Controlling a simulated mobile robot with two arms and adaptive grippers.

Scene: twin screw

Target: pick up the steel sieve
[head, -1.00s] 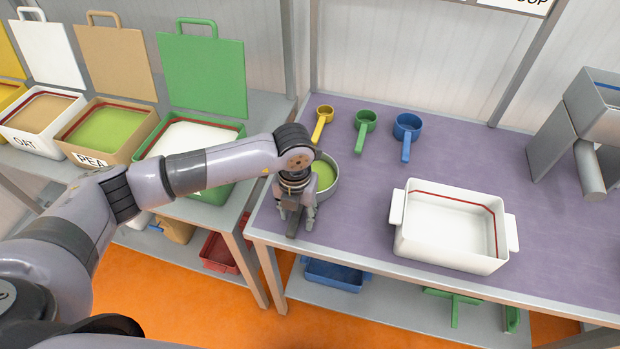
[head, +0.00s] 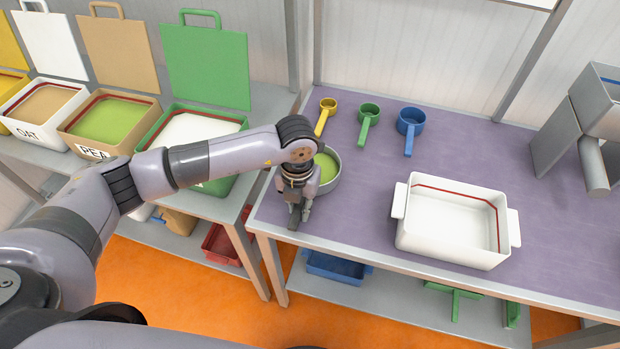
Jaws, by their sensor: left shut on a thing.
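The steel sieve (head: 333,178) is a round grey metal pan with green material inside, at the left end of the purple table. My left arm and wrist hide its left part. My left gripper (head: 298,216) points down near the table's front left corner and is shut on the sieve's dark handle (head: 294,222), which sticks out toward the front edge. I cannot tell whether the sieve touches the table. My right gripper is not in view.
A white tub (head: 455,258) with side handles stands on the purple table (head: 370,215). Yellow (head: 327,108), green (head: 368,114) and blue (head: 409,126) scoops lie at the back. A grey machine (head: 570,135) stands at right. Lidded bins, one green (head: 150,140), line the left shelf.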

